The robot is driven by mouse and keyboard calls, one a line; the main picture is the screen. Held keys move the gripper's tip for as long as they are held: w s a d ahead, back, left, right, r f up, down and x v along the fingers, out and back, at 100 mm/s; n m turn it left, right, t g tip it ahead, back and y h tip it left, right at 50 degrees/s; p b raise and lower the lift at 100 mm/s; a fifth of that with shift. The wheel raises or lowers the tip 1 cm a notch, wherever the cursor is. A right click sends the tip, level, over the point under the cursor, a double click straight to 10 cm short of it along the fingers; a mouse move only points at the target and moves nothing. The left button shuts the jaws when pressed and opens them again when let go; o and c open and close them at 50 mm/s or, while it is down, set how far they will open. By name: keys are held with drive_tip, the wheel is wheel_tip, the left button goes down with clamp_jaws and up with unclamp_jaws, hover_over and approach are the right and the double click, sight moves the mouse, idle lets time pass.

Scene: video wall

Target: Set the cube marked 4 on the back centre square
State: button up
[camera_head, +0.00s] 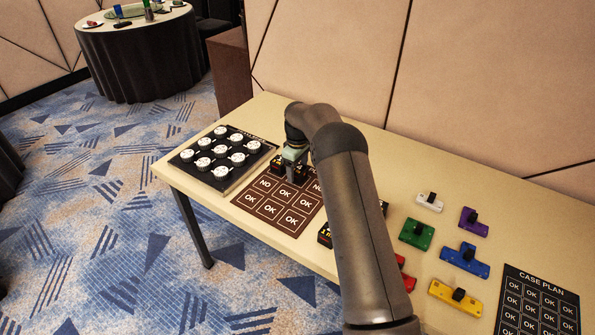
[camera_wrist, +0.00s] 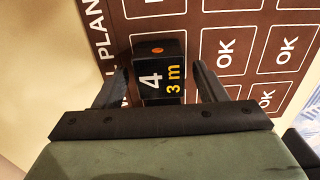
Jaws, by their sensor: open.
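The black cube marked 4 (camera_wrist: 162,72), with "3 m" in yellow, shows upright between my fingers in the wrist view. My gripper (camera_wrist: 160,92) is open, with a finger on each side of the cube; a gap shows beside the right finger, and contact on the left is unclear. The cube stands over the back row of the brown plan mat (camera_wrist: 185,10), below a NO square, apparently on the back centre square. Its base is hidden. In the head view my gripper (camera_head: 291,167) is low over the back of the mat, partly hiding the cube there.
A black board with several white round pieces (camera_head: 222,152) lies left of the mat. Another black block (camera_head: 325,235) is beside my arm, right of the mat. Coloured blocks, including a green one (camera_head: 416,233), and a case plan sheet (camera_head: 540,305) lie right. A wall stands behind.

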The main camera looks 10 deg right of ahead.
sight(297, 168)
wheel_tip(297, 168, up, 11)
drive_tip(key=s+a+r+m, duration=0.2)
drive_tip(key=s+r, duration=0.6)
drive_tip(key=s, duration=0.3)
drive_tip(key=s+f+m, duration=0.2)
drive_tip(key=s+m, duration=0.4)
drive_tip(key=s, duration=3)
drive_tip(key=shift+d+f+m, duration=0.25)
drive_tip(key=shift+d+m, duration=0.1)
drive_tip(key=shift+m, duration=0.05)
drive_tip(key=shift+d, duration=0.15)
